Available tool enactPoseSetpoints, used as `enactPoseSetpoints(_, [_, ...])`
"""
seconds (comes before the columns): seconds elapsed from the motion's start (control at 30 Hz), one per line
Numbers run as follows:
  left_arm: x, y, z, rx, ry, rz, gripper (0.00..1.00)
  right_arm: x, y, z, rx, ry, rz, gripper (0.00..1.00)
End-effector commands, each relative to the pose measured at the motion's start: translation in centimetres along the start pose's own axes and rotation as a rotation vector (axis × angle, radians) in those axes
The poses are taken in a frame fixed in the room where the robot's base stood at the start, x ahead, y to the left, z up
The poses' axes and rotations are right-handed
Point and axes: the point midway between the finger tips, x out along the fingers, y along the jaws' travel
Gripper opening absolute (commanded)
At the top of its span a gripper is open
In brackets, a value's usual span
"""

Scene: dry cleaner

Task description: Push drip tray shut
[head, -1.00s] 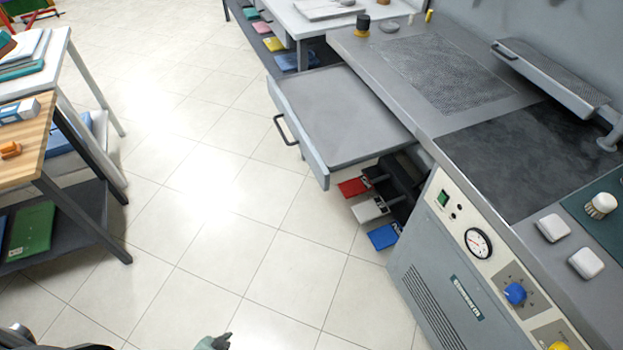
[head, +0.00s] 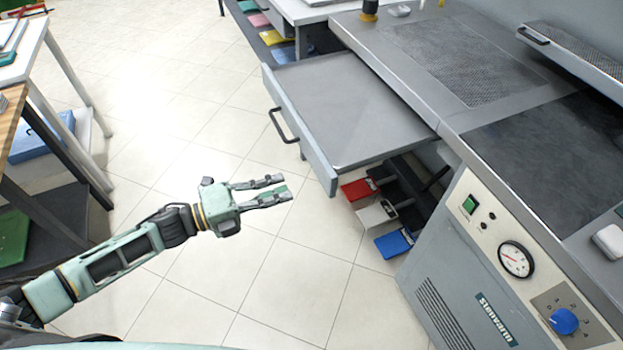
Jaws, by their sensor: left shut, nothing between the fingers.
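The drip tray (head: 350,108) is a shallow grey drawer pulled well out of the steel pressing unit (head: 455,70). Its front panel (head: 303,132) faces left and carries a dark bar handle (head: 280,125). My left gripper (head: 285,187) reaches in from the lower left, its fingers pointing right. It is shut and empty, in front of and below the handle in the picture, apart from the tray. My right gripper is not in view.
Below the tray are red (head: 358,188), white (head: 377,214) and blue (head: 394,243) flat items. The control panel (head: 520,260) stands at lower right. A table (head: 20,65) with a lower shelf is at left. The tiled floor between is clear.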

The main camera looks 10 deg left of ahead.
Motion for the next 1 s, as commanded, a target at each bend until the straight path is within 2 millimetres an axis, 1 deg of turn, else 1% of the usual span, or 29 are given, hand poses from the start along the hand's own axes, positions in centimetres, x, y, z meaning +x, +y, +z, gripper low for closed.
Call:
enactPoseSetpoints(0.03, [1.3, -0.1, 0.1, 0.0, 0.0, -0.004, 0.0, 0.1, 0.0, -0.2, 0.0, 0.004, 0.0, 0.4])
enactPoseSetpoints(0.2, [4.8, -0.1, 0.1, 0.001, 0.0, -0.003, 0.0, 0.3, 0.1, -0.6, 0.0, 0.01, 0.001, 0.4])
enactPoseSetpoints(0.3, [6.4, 0.0, 0.1, -0.001, -0.002, -0.001, 0.0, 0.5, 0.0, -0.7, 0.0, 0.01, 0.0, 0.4])
enactPoseSetpoints(0.4, [7.5, 0.0, 0.1, -0.002, -0.001, -0.001, 0.0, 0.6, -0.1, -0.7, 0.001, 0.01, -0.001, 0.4])
enactPoseSetpoints(0.6, [8.5, 0.1, 0.1, -0.003, -0.003, 0.002, 0.0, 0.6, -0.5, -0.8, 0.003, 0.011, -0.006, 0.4])
enactPoseSetpoints(1.0, [8.6, 0.1, 0.1, -0.003, -0.003, 0.001, 0.0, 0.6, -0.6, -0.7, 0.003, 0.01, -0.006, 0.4])
